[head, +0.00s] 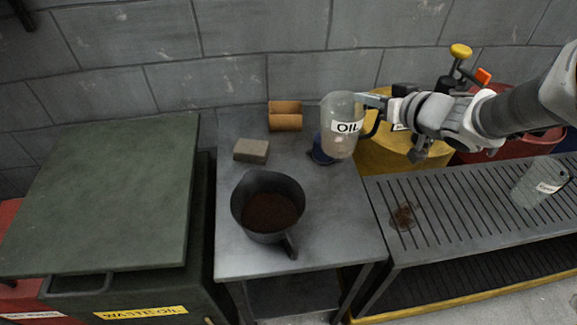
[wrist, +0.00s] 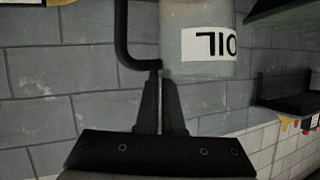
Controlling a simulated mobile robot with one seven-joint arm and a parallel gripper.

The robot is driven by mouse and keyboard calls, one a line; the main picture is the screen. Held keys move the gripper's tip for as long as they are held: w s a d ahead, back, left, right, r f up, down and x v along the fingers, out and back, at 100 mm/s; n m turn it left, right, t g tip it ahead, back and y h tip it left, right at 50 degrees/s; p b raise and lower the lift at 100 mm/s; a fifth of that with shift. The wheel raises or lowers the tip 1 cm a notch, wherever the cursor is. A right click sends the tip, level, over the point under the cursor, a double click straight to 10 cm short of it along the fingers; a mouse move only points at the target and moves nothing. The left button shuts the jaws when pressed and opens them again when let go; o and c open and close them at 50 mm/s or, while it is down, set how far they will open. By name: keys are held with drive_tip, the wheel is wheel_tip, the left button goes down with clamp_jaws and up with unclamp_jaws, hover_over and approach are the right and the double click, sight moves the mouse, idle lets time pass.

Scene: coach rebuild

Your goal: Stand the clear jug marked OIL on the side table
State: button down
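The clear jug marked OIL (head: 341,108) is upright in my gripper, in front of the back right part of the grey side table (head: 335,235) in the head view. It looks raised off the top, but its exact height is hard to tell. My gripper (head: 368,101) comes from the right, its fingers close together at the jug's black handle. In the wrist view the jug (wrist: 195,62) shows its label upside down, and the fingertips (wrist: 161,78) meet at the handle's end beside the jug wall.
On the side table are a dark jug with brown contents (head: 268,211), a grey block (head: 251,151), brown rolls (head: 285,121) and a blue item (head: 322,152) partly behind the OIL jug. The table's front right is clear. A slatted bench (head: 465,215) holds another clear jug (head: 535,190).

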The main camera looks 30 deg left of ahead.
drive_tip(key=s+a+f+b, duration=0.6)
drive_tip(key=a+f+b, duration=0.3)
drive_tip(key=f, duration=0.2)
drive_tip(key=shift+s+a, duration=0.25)
drive_tip(key=shift+a, duration=0.1)
drive_tip(key=shift+f+b, duration=0.1)
drive_tip(key=shift+b, duration=0.2)
drive_tip(key=c, duration=1)
unclamp_jaws()
drive_tip(key=shift+c, duration=0.2)
